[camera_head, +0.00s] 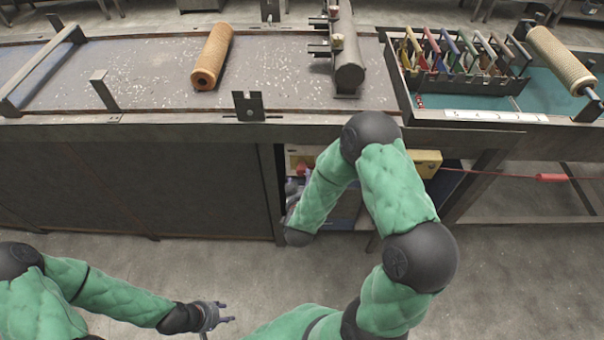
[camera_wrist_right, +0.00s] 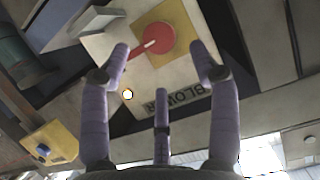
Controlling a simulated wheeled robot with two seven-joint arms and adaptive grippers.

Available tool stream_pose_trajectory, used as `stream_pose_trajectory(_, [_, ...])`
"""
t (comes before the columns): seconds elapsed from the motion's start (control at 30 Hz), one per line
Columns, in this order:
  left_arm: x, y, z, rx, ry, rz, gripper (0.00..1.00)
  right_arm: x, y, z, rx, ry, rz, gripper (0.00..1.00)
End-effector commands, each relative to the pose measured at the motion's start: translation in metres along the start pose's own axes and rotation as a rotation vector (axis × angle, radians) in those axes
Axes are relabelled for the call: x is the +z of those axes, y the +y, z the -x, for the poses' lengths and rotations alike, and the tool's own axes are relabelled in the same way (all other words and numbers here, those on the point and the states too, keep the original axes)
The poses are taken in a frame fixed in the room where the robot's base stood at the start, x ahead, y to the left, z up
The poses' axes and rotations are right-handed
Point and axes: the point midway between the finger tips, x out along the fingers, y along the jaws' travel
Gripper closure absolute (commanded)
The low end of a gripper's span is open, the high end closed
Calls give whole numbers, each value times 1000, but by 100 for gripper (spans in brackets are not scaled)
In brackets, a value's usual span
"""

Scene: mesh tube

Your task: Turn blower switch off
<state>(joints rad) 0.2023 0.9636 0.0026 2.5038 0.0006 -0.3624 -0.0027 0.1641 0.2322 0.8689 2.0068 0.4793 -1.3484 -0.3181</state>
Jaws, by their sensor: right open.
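The blower switch (camera_wrist_right: 150,41) is a round red knob with a light-coloured pointer line, on a yellow square on a pale panel. The word BLOWER is printed on a label (camera_wrist_right: 178,98) below it in the right wrist view. My right gripper (camera_wrist_right: 160,65) is open, with two fingers on either side of the knob and a third finger below. I cannot tell whether a finger touches the knob. In the head view my right gripper (camera_head: 300,180) is partly hidden by its arm under the bench. My left gripper (camera_head: 216,316) hangs over the floor, empty, fingers apart.
The bench (camera_head: 200,130) carries a tan roller (camera_head: 212,57), a dark cylinder (camera_head: 348,62) and a rack of coloured-handled tools (camera_head: 465,52). A yellow box (camera_head: 427,162) with a red cable is under the bench right of the switch area. The floor in front is free.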

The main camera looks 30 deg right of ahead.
Motion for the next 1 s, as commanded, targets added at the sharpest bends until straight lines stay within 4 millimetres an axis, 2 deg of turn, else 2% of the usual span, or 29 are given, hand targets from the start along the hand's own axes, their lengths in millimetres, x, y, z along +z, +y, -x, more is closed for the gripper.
stream_pose_trajectory(0.03, [0,-2,-7,0,0,0,60,3,0,-12,1,1,-1,38])
stream_pose_trajectory(0.2, [-1,-6,-17,0,0,0,60,3,0,-41,1,0,-1,38])
stream_pose_trajectory(0.4, [-1,-9,-25,0,1,0,60,2,0,-64,-1,-1,-1,38])
stream_pose_trajectory(0.57, [-1,-10,-26,0,1,0,60,2,0,-70,-2,-3,0,38])
stream_pose_trajectory(0.83, [-1,-9,-26,0,1,0,60,1,0,-71,-2,-2,1,38])
stream_pose_trajectory(1.0, [-1,-9,-26,0,1,0,60,1,-1,-71,-3,-2,1,86])
